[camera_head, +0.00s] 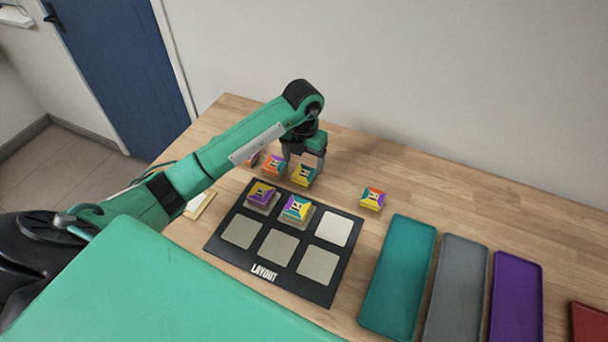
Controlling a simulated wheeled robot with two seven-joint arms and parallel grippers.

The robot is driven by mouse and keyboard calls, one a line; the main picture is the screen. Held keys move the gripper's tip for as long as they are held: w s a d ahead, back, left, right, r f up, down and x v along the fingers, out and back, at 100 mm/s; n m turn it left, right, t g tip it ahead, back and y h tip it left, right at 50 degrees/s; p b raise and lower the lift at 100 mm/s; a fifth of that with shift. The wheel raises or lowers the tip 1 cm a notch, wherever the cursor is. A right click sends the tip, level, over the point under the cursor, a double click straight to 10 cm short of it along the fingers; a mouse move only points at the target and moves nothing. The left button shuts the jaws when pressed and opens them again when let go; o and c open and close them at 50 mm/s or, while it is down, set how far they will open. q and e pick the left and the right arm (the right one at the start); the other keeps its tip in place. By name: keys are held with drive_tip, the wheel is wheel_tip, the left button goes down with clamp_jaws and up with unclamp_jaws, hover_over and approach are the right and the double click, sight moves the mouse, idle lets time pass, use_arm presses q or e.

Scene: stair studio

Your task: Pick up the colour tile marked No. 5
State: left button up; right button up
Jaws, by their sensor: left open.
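Small square colour tiles with multicoloured tops stand on the wooden table; their numbers are too small to read for sure, so I cannot tell which is No. 5. My left gripper (304,166) is open and points down at a yellow and teal tile (303,176) behind the board. I cannot tell whether its fingers touch that tile. To its left are an orange and purple tile (274,165) and another tile (251,159), partly hidden by my arm. One tile (372,199) stands alone to the right. My right gripper is not in view.
The black layout board (262,270) holds a purple and yellow tile (262,195) and a teal and yellow tile (297,208) in its back row; its other squares are empty. Teal (398,275), grey (456,290), purple (516,295) and red (590,322) trays lie at right. The back right table is clear.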

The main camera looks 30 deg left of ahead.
sight(304, 173)
use_arm(q)
drive_tip(key=shift+f+p, duration=0.35)
drive_tip(key=shift+f, duration=0.2)
wheel_tip(304, 173, down, 4)
drive_tip(key=shift+w+r+p, duration=0.15)
drive_tip(key=shift+r+p, duration=0.05)
drive_tip(key=shift+p, duration=0.5)
drive_tip(key=shift+f, duration=0.4)
drive_tip(key=shift+c, duration=0.5)
drive_tip(key=c, duration=1)
